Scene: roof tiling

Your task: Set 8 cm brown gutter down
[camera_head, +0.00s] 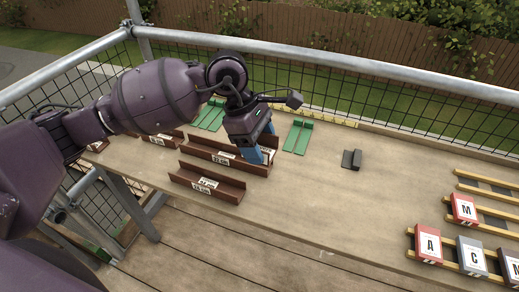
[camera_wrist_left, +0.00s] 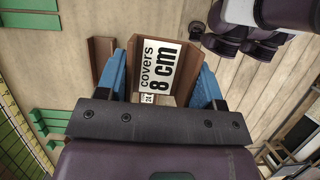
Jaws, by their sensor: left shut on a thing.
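My left gripper (camera_head: 263,157) has blue fingertips over the workbench, in the middle of the head view. It is shut on the short brown gutter (camera_head: 270,154), mostly hidden there by the fingers. In the left wrist view the gutter (camera_wrist_left: 185,50) sits between the two blue fingers (camera_wrist_left: 160,80), its white label reading "covers 8 cm". I cannot tell whether it touches the bench.
Longer labelled brown gutters (camera_head: 196,150) and (camera_head: 222,189) lie on the bench (camera_head: 310,190) beside the gripper. Green brackets (camera_head: 299,136) and (camera_head: 207,117) lie behind. A dark grey piece (camera_head: 352,159) lies right. Lettered tiles (camera_head: 428,244) rest on battens at far right. Bench between is clear.

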